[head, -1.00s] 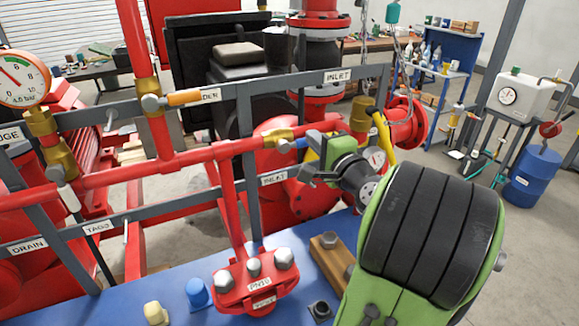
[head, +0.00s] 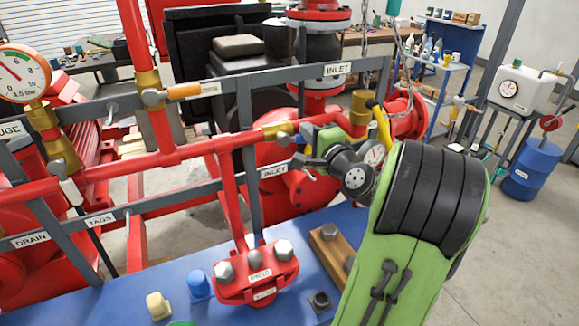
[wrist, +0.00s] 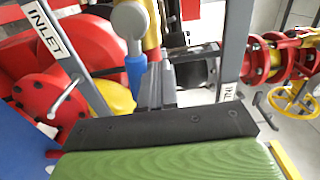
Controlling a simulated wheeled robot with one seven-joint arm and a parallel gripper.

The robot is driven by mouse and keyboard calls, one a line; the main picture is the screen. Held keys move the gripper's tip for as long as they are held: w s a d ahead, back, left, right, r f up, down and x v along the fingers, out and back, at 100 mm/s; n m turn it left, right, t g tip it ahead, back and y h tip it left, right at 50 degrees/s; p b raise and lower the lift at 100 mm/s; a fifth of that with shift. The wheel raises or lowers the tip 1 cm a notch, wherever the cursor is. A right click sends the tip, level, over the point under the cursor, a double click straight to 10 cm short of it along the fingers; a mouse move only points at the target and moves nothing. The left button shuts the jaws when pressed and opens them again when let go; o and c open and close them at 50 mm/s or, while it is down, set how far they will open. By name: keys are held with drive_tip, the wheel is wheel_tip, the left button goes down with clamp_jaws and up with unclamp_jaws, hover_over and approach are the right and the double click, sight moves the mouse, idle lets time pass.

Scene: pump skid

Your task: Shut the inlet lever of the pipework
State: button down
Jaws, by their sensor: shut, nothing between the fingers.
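A blue-handled lever (head: 301,138) with a silver hub sits on a brass valve (head: 276,130) in the horizontal red pipe. In the wrist view its blue handle (wrist: 136,73) is just left of my fingers. An INLET plate (head: 274,171) is below it. A yellow lever (head: 380,124) is on a brass valve (head: 361,103) to the right, near a second INLET plate (head: 338,69). My gripper (head: 303,163) is shut and empty, close beside the blue handle. In the wrist view its dark fingers (wrist: 155,88) stand together; whether they touch the handle I cannot tell.
Grey rails (head: 243,110) and red pipes (head: 210,148) surround the lever. A gauge (head: 374,154) is just right of my gripper. An orange-handled lever (head: 184,91) is further left. A bolted red flange (head: 257,275) stands on the blue base below.

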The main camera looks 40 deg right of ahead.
wheel_tip(320, 180, down, 2)
drive_tip(key=shift+d+f+b, duration=0.1)
drive_tip(key=shift+f+b, duration=0.05)
drive_tip(key=shift+b, duration=0.6)
drive_tip(key=shift+w+a+f+b, duration=0.5)
drive_tip(key=shift+a+f+b, duration=1.15)
drive_tip(key=shift+f+b, duration=0.7)
drive_tip(key=d+b+v, duration=0.1)
drive_tip(key=b+v, duration=0.3)
drive_tip(key=v, duration=0.5)
drive_tip(key=shift+s+r, duration=0.2)
drive_tip(key=shift+d, duration=0.15)
